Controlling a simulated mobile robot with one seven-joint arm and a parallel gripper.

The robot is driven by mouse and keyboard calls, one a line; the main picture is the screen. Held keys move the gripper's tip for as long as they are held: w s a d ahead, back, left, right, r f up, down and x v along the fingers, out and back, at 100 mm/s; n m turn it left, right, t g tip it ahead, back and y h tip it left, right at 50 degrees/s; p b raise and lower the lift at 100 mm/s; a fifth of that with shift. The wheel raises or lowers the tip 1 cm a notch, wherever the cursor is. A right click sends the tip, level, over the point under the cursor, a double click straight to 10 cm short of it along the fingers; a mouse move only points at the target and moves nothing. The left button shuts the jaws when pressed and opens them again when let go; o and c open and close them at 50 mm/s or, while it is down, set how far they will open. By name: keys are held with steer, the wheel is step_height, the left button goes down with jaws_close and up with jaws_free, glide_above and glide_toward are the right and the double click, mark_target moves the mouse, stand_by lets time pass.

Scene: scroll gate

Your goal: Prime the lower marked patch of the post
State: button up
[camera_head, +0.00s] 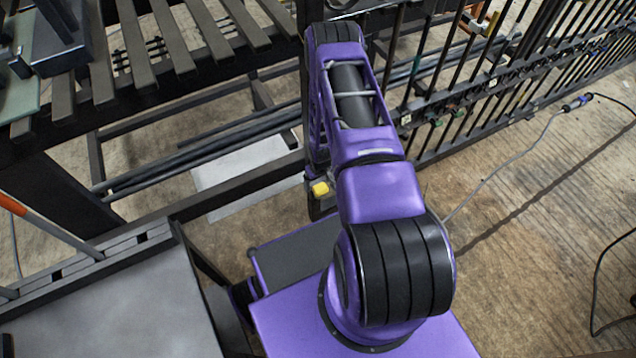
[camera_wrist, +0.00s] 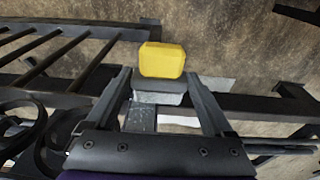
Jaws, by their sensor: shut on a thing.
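A yellow block (camera_wrist: 162,60) sits at the far end of a grey holder (camera_wrist: 158,98) in the wrist view. My gripper (camera_wrist: 158,82) is shut on this yellow-tipped tool, one finger on each side. In the head view the yellow tip (camera_head: 320,188) shows beside my purple arm, low and near a dark frame bar; I cannot tell whether it touches anything. My gripper is mostly hidden by the arm there. A dark upright post (camera_head: 303,75) stands partly behind my arm. I cannot make out a marked patch on it in either view.
A dark barred gate (camera_head: 470,75) runs to the upper right. A slatted rack (camera_head: 140,50) stands upper left. A pale sheet (camera_head: 240,172) lies on the floor below the frame. A grey-topped table (camera_head: 110,310) is at lower left. A cable (camera_head: 505,165) crosses the open floor at right.

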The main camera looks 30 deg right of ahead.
steer(key=shift+w+r+b, duration=0.15)
steer(key=shift+r+b, duration=0.5)
steer(key=shift+b, duration=0.05)
steer(key=shift+a+r+p, duration=0.1)
steer(key=shift+r+p, duration=0.25)
steer(key=shift+r, duration=0.3)
steer(key=shift+d+f+b, duration=0.1)
steer(key=shift+d+b, duration=0.5)
steer(key=shift+d, duration=1.45)
steer(key=shift+s, duration=0.3)
steer(key=shift+s+d+p, duration=0.1)
steer(key=shift+s+p, duration=0.5)
steer(key=shift+s, duration=2.3)
